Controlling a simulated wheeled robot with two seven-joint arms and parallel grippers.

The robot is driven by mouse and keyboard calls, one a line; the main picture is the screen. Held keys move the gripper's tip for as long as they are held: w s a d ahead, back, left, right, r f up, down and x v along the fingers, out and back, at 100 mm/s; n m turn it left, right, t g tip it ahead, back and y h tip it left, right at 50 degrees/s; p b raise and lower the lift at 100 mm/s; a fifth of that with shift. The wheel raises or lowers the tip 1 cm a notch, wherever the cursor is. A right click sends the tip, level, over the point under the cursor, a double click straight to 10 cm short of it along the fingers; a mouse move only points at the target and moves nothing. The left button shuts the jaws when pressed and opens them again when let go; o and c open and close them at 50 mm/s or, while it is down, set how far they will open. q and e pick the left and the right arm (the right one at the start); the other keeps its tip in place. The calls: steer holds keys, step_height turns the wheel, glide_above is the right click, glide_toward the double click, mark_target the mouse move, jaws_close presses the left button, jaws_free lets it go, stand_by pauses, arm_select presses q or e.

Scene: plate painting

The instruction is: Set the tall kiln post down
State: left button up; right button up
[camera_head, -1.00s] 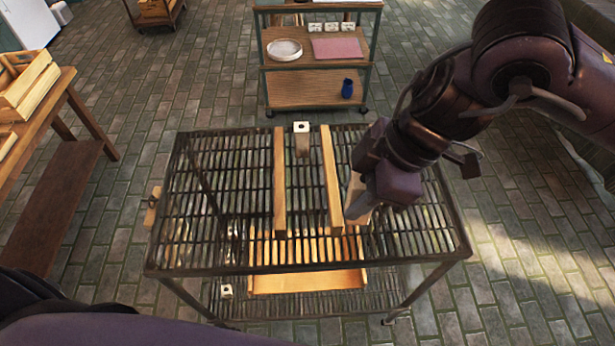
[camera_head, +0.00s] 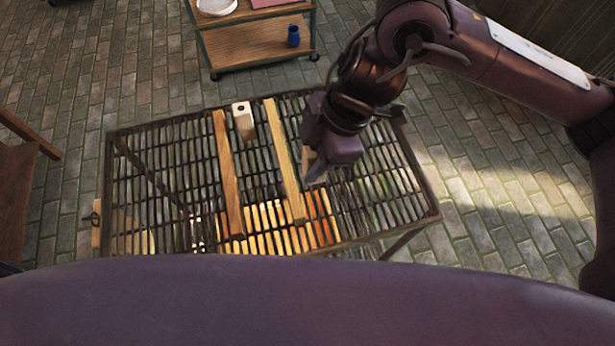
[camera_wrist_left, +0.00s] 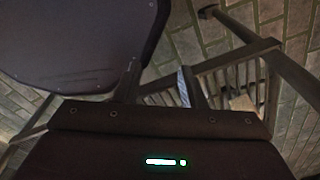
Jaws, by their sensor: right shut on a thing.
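My right gripper (camera_head: 314,172) is shut on a pale post (camera_head: 307,158), mostly hidden by the gripper, just right of the right wooden bar on the slatted metal rack (camera_head: 166,124). I cannot tell whether the post touches the slats. Another pale post (camera_head: 243,122) with a dark hole in its top stands upright between the left wooden bar (camera_head: 228,180) and the right wooden bar (camera_head: 284,160), near the rack's far edge. My left gripper (camera_wrist_left: 162,88) shows only in the left wrist view, with its fingers apart and nothing seen between them.
A shelf cart (camera_head: 255,42) with a blue jar (camera_head: 294,36) stands behind the rack. A wooden bench (camera_head: 15,190) is at the left edge. The rack's left part is clear on top. A lit wooden surface shows below the slats.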

steer(key=f, duration=0.5)
steer(key=shift+w+f, duration=0.2)
steer(key=shift+f, duration=0.3)
steer(key=shift+s+f, duration=0.1)
steer(key=shift+f, duration=0.25)
step_height(320, 180, down, 3)
steer(key=shift+f+b, duration=0.1)
steer(key=shift+b, duration=0.4)
arm_select(q)
steer(key=shift+w+a+f, duration=0.1)
steer(key=shift+w+f, duration=0.15)
steer(key=shift+w, duration=0.2)
steer(key=shift+w+f, duration=0.2)
steer(key=shift+w, duration=0.25)
steer(key=shift+s, duration=0.1)
arm_select(e)
steer(key=shift+f, duration=0.1)
steer(key=o, duration=1.1)
arm_select(q)
steer(key=shift+f, duration=0.1)
